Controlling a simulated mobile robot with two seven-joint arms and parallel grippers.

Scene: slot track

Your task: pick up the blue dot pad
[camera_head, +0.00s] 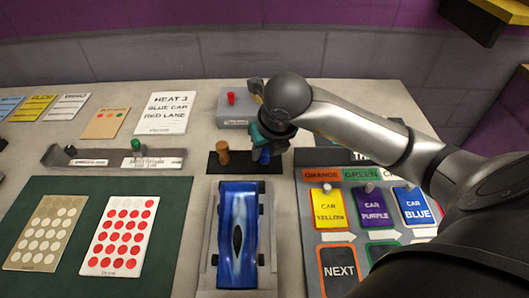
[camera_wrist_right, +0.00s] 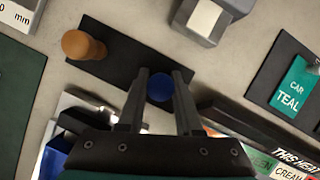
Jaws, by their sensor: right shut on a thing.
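The blue dot pad (camera_head: 264,155) is a small blue knobbed piece standing at the right part of a black tray (camera_head: 238,166). In the right wrist view the blue dot pad (camera_wrist_right: 160,87) shows as a round blue top between the two fingers. My right gripper (camera_wrist_right: 161,78) is shut on it, one finger on each side. In the head view my right gripper (camera_head: 266,142) comes down over it and partly hides it. Whether its base touches the tray I cannot tell. My left gripper is not in view.
A brown-orange knobbed piece (camera_head: 222,152) stands on the same tray, left of the blue one. A blue car (camera_head: 238,235) sits in front of the tray. A grey box with a red button (camera_head: 231,99) is behind. A card board (camera_head: 362,190) lies right.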

